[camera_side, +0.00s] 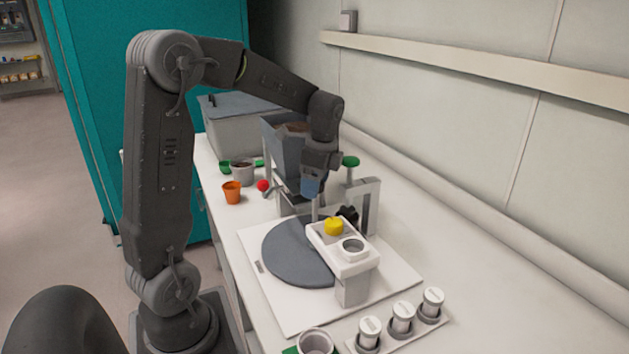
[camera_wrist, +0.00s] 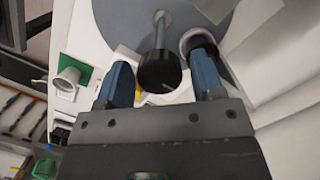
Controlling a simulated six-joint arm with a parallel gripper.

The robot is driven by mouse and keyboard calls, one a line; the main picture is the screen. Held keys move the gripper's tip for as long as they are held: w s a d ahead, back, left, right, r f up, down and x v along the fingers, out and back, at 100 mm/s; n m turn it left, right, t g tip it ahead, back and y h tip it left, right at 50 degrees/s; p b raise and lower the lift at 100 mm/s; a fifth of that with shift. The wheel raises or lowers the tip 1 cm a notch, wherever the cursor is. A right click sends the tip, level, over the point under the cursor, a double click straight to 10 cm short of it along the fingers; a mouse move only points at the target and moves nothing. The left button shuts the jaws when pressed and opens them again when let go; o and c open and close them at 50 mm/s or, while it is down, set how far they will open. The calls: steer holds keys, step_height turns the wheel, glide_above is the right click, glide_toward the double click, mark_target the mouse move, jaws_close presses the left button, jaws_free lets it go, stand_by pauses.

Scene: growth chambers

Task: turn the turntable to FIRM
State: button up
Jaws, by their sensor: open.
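The turntable (camera_side: 290,255) is a grey disc on a white base plate (camera_side: 268,300) on the bench. My gripper (camera_side: 314,208) is above the far side of the disc, pointing down. In the wrist view its blue fingers (camera_wrist: 160,80) are apart, and a black knob on a grey post (camera_wrist: 157,72) appears between them. I cannot tell whether they touch it. No FIRM mark is readable.
Three white capped vials (camera_side: 402,316) stand in a rack at the front right. An orange pot (camera_side: 232,192), a red ball (camera_side: 263,186) and a grey hopper (camera_side: 283,145) stand farther back.

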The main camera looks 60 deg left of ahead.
steer(key=shift+r, duration=3.15)
steer(key=shift+c, duration=0.3)
